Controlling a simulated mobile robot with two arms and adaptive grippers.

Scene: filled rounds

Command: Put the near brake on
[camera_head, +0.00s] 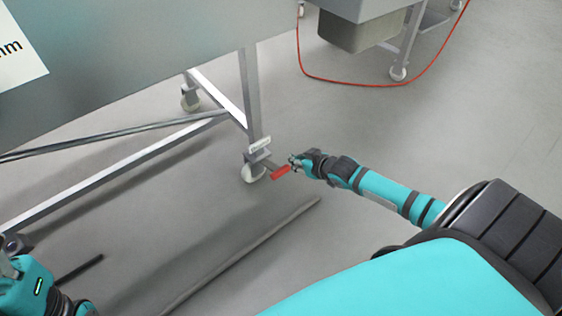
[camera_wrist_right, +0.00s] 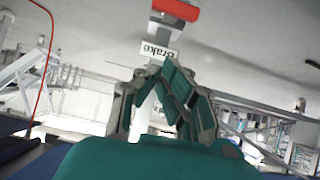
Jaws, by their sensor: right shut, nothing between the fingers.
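The near caster (camera_head: 254,172) is a white wheel under the leg of a grey metal cart. A red brake lever (camera_head: 281,172) sticks out from it on the right. In the right wrist view the red lever (camera_wrist_right: 175,9) is at the top, beyond the fingertips, with a white "Brake" label (camera_wrist_right: 158,51) below it. My right gripper (camera_head: 294,162) is shut and empty, close beside the lever's red end. Whether it touches is unclear. The gripper's fingers (camera_wrist_right: 165,82) meet in the wrist view. My left arm shows at the lower left; its fingers are not visible.
The cart's large grey side panel (camera_head: 150,60) and lower rails (camera_head: 110,180) fill the left. Another caster (camera_head: 190,98) stands farther back. A red cable (camera_head: 340,83) lies on the floor near a second unit (camera_head: 360,30). The floor at right is clear.

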